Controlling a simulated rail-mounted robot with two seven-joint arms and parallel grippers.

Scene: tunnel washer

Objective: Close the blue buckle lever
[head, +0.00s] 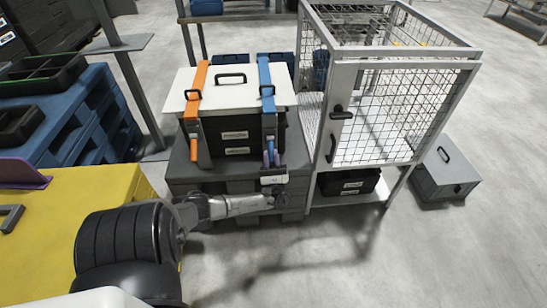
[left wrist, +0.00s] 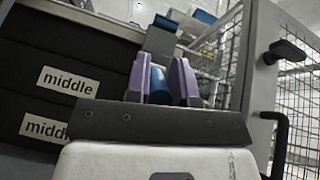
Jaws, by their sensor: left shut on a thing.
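A blue strap (head: 266,75) runs over the white lid (head: 225,76) of a black stacked crate (head: 232,140) and down its front at the right. The blue buckle lever (left wrist: 160,87) is at the strap's lower end. My left gripper (head: 271,157) reaches up to it from below. In the left wrist view, the purple fingers of this gripper (left wrist: 161,80) stand on either side of the blue lever and are shut on it. The fingers hide part of the lever. My right gripper is not in view.
An orange strap (head: 197,88) crosses the lid at the left. A wire-mesh cage (head: 385,105) with black handles stands close to the right of the crate. A grey box (head: 444,174) lies on the floor beyond it. The floor at front right is clear.

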